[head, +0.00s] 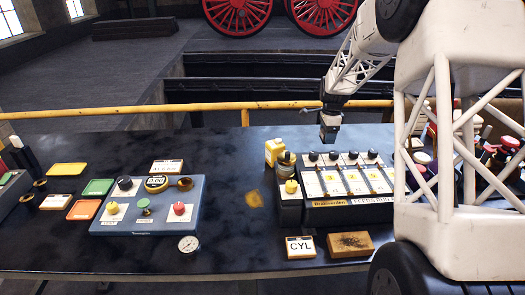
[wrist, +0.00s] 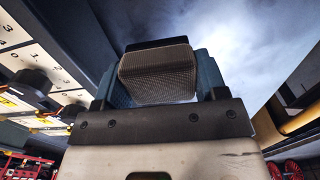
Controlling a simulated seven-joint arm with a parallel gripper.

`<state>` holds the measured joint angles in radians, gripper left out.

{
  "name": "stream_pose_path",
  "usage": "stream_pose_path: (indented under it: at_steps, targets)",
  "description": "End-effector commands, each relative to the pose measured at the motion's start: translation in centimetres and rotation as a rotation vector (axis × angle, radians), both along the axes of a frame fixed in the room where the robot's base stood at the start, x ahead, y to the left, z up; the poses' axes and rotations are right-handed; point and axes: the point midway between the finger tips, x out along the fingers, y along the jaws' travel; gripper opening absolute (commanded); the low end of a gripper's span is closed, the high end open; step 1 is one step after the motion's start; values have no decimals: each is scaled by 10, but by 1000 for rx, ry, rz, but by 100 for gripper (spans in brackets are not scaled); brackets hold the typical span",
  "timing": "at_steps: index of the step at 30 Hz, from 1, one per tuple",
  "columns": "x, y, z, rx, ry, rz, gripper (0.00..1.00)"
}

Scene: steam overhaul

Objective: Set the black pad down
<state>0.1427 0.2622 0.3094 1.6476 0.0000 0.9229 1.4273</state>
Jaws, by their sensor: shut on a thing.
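My gripper (head: 328,134) hangs above the far side of the table, just behind the black console with sliders. In the wrist view my gripper (wrist: 160,85) is shut on a dark block with a grey, finely textured face, the black pad (wrist: 158,74). A blue-grey finger shows on each side of it. In the head view the pad is too small and dark to tell apart from the fingers. The pad is held clear of the table.
The slider console (head: 345,178) stands below and in front of my gripper, with a yellow bottle (head: 273,151) at its left corner. A blue control box (head: 150,205), a gauge (head: 188,243), a CYL card (head: 300,247) and a wooden block (head: 350,244) lie around. A yellow rail (head: 120,112) runs behind.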

Motion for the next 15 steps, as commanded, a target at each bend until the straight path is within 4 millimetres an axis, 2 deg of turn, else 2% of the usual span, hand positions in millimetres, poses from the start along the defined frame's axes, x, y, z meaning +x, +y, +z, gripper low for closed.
stream_pose_path:
  at_steps: [5,12,15]
  targets:
    - [1,0,12,0,-3,0,39]
    - [0,0,51,-1,-4,0,39]
    - [-2,16,50,0,0,3,39]
